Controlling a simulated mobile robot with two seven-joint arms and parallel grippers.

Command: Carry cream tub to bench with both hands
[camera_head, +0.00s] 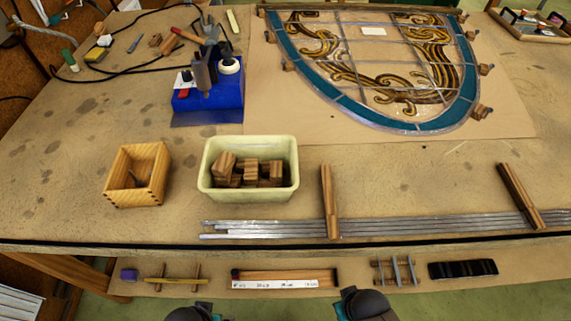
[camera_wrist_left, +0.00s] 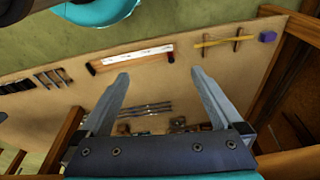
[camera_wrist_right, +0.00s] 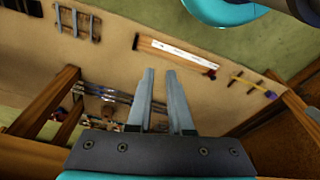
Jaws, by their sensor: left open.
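The cream tub (camera_head: 209,187) stands upright on the bench (camera_head: 60,205) near its front edge, with several brown wooden blocks (camera_head: 223,164) in it. My left gripper (camera_wrist_left: 160,73) is open and empty in the left wrist view, its fingers wide apart. My right gripper (camera_wrist_right: 159,71) is empty in the right wrist view, its fingers apart by only a narrow gap. Neither wrist view shows the tub. In the head view only dark rounded parts of my arms show at the bottom edge, in front of the bench; the fingers are hidden there.
A wooden box (camera_head: 118,190) stands left of the tub. Metal strips (camera_head: 270,229) with two wooden bars (camera_head: 328,200) lie to the right and front. A blue stand (camera_head: 208,105) and the leaded panel (camera_head: 375,65) are behind. A lower shelf (camera_head: 215,271) holds tools.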

